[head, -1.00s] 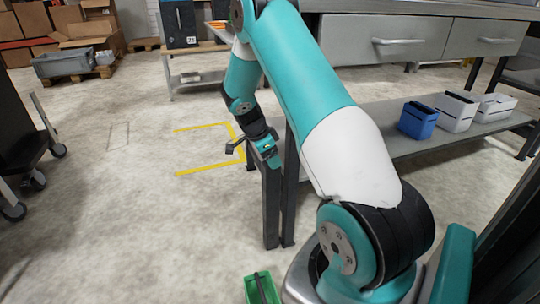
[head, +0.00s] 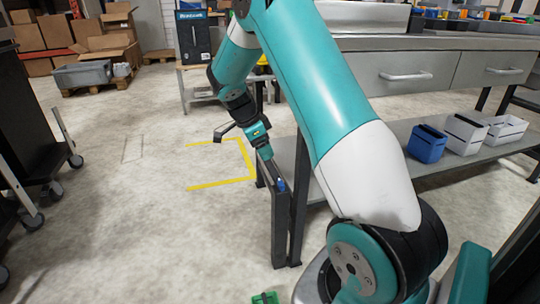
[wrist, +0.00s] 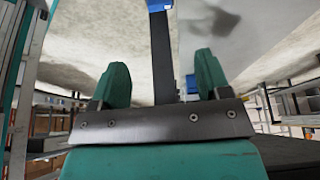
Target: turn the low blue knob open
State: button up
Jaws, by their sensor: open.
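A small blue piece, seemingly the low blue knob (head: 281,184), shows at the top of a dark upright post by the shelf's left end in the head view. In the wrist view a blue piece (wrist: 158,5) is cut off by the top edge, at the far end of a dark bar. My gripper (head: 272,170) hangs just above and left of the knob in the head view. In the wrist view its two green fingers (wrist: 162,70) stand apart with nothing held between them. I cannot tell whether it touches the knob.
A lower shelf (head: 385,170) carries a blue bin (head: 427,144) and white bins (head: 464,133). A grey bench with drawers (head: 412,77) stands above it. A dark cart (head: 35,150) is at left. Yellow floor lines (head: 215,142) mark open floor left of the post.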

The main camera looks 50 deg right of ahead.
jog(key=shift+v, duration=1.15)
jog(key=shift+a, duration=0.1)
jog(key=s+a+r+n+t+y, duration=0.15)
jog(key=a+r+n, duration=0.25)
jog(key=a+n, duration=0.45)
jog(key=s+a+r+n+t+y, duration=0.15)
jog(key=s+a+r+n, duration=0.35)
jog(key=a, duration=0.6)
jog(key=s+a+r+n+y+p, duration=0.1)
jog(key=s+a+r+n+y, duration=0.15)
jog(key=s+a+n, duration=0.6)
jog(key=s+a+r+n+y, duration=0.1)
jog(key=s+a+n+y, duration=0.2)
jog(key=s+a+n, duration=0.6)
notch_tip(320, 180, up, 35)
jog(key=d+p, duration=0.1)
jog(key=p, duration=3.3)
jog(key=shift+d+g, duration=0.15)
jog(key=shift+g, duration=0.25)
